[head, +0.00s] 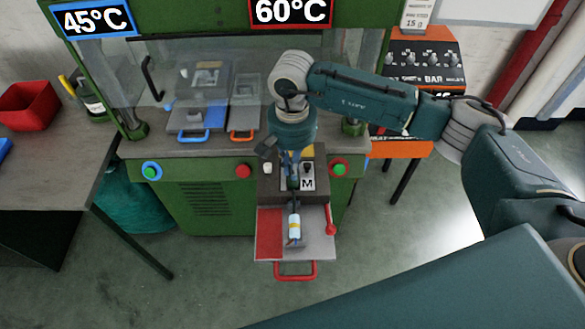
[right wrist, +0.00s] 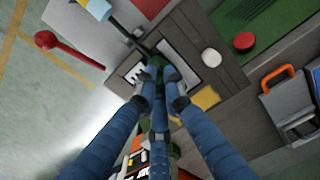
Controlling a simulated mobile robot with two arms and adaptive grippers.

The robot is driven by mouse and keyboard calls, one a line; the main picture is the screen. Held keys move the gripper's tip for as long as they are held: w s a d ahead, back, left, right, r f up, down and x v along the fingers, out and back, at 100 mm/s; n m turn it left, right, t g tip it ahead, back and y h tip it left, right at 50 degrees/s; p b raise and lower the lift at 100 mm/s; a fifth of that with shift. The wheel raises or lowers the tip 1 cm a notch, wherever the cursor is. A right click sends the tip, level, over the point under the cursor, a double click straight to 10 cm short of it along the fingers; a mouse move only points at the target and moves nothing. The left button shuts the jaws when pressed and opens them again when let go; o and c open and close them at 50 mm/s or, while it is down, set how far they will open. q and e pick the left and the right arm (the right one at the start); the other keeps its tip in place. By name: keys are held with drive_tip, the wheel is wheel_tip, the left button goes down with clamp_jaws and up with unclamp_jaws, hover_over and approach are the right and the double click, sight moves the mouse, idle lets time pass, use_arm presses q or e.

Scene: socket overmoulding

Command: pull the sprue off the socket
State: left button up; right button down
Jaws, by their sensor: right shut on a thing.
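My right gripper (head: 293,180) points down at the dark block in front of the green press. In the right wrist view its blue fingers (right wrist: 158,78) are closed around a small dark green piece (right wrist: 154,61) beside the "M" label. The fingers hide much of it, and I cannot tell whether it is the socket or its sprue. A dark rod (right wrist: 122,30) runs from near the fingertips towards a white, yellow and blue cylinder (head: 295,228). The cylinder is over the pull-out tray and also shows in the right wrist view (right wrist: 97,8). My left gripper is out of view.
The pull-out tray (head: 268,232) has a red handle (head: 296,277) in front and a red lever (head: 330,220) at its right. Clear-fronted chambers of the press (head: 205,215) stand behind. A table (head: 50,180) with a red bin (head: 28,108) is at left.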

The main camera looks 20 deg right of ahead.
drive_tip(key=shift+r+p, duration=0.6)
drive_tip(key=shift+r, duration=1.85)
